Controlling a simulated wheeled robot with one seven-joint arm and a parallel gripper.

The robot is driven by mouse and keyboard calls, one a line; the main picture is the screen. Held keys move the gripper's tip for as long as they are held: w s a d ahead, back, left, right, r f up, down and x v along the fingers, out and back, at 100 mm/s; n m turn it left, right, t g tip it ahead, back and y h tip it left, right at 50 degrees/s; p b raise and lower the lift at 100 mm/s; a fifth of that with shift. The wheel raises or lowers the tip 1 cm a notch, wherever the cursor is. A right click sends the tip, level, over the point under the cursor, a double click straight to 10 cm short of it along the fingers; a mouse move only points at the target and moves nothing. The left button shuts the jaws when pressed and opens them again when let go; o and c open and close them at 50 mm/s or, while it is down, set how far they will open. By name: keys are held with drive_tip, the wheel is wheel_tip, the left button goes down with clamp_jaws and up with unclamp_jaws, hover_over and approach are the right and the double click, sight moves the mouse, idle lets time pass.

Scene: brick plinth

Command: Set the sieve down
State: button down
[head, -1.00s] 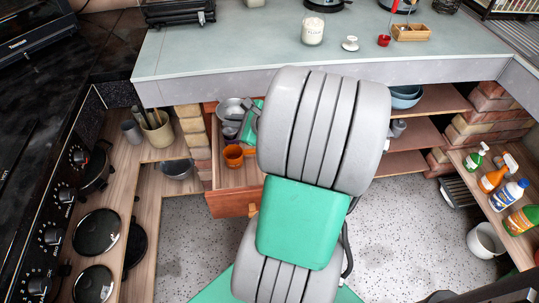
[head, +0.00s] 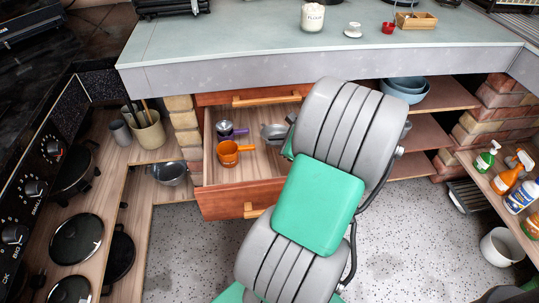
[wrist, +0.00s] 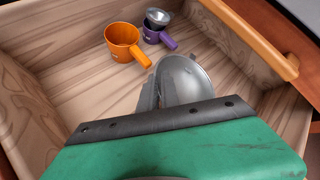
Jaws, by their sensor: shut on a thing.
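The sieve (wrist: 187,78), a grey metal bowl shape, is low inside the open wooden drawer (head: 248,203). In the head view the sieve (head: 273,132) shows just left of my arm, right of the cups. My gripper (wrist: 160,96) is shut on it at its near end; the fingers and grip are mostly hidden behind the green and black gripper body. I cannot tell whether the sieve touches the drawer floor. An orange cup with a handle (wrist: 123,42) and a purple-handled cup with a metal piece on top (wrist: 158,28) stand beyond it, apart from it.
The drawer front has an orange wooden handle (head: 258,211). A grey countertop (head: 250,50) overhangs the drawer, with a flour jar (head: 312,16) on it. A shelf with blue bowls (head: 405,90) lies to the right. Bare drawer floor shows left of the sieve in the wrist view.

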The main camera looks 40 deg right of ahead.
drive_tip(key=shift+w+f, duration=0.8)
drive_tip(key=shift+f, duration=0.2)
drive_tip(key=f+b, duration=0.1)
drive_tip(key=f, duration=0.1)
drive_tip(key=f+b, duration=0.1)
drive_tip(key=shift+w+f+b, duration=0.3)
drive_tip(key=shift+f, duration=0.1)
drive_tip(key=shift+r, duration=0.15)
drive_tip(key=c, duration=1.6)
unclamp_jaws()
drive_tip(key=shift+o, duration=0.2)
drive_tip(key=shift+s+r+p, duration=0.2)
drive_tip(key=shift+r+p, duration=0.05)
drive_tip(key=shift+p, duration=0.1)
drive_tip(key=p+v, duration=0.4)
drive_tip(key=v, duration=0.7)
drive_tip(key=shift+s, duration=0.2)
